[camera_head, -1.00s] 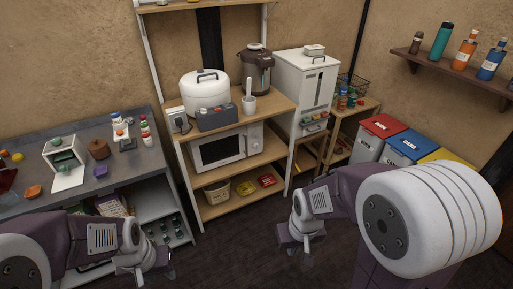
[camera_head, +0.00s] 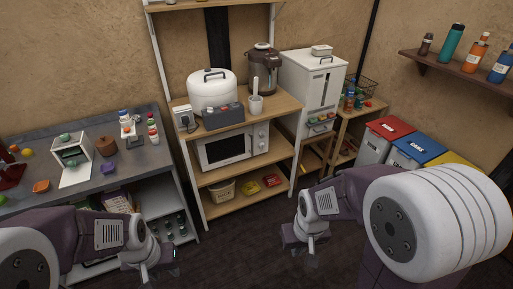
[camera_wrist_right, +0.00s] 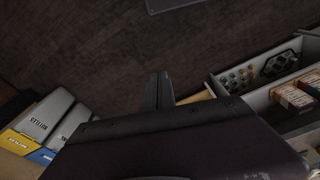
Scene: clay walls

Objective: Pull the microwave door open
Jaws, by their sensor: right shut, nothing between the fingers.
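The white microwave (camera_head: 232,147) stands on the middle shelf of the wooden rack in the head view. Its dark-windowed door (camera_head: 225,148) is closed, and a control panel with knobs is at its right. My left gripper (camera_head: 170,262) is low in front of the grey counter, apart from the microwave; its fingers are too small to judge. My right gripper (camera_head: 312,250) is over the dark floor, in front and right of the rack, away from the microwave. In the right wrist view its fingers (camera_wrist_right: 158,90) are together with nothing between them.
A grey counter (camera_head: 100,180) stands at left. Bins (camera_head: 385,137) stand at right. Dark floor (camera_head: 250,240) lies open before the rack.

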